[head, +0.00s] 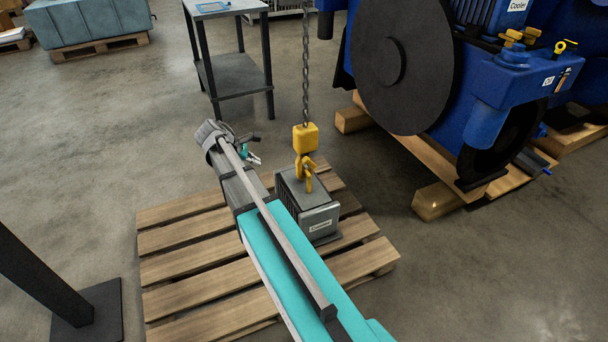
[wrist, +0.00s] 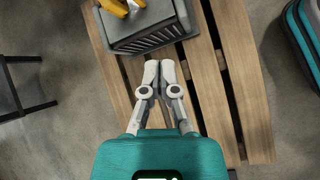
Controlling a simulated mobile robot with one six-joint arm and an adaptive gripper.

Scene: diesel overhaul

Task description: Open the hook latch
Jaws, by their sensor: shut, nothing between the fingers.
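A yellow hook (head: 304,165) hangs on a chain (head: 306,70) under a yellow block (head: 305,138), just over a grey ribbed box (head: 308,207). The hook's latch is too small to make out, so I cannot tell whether it is open or shut. Part of the yellow hook (wrist: 116,6) shows at the top edge of the wrist view, cut off. My gripper (head: 256,159) is left of the hook, apart from it. In the wrist view my gripper (wrist: 158,70) has its fingertips together and empty, near the side of the box (wrist: 150,35).
The box stands on a wooden pallet (head: 180,245). A large blue engine (head: 490,60) on wooden beams is at the right. A grey table (head: 235,70) stands behind, and a dark post (head: 45,270) at the left front. Open floor lies to the left.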

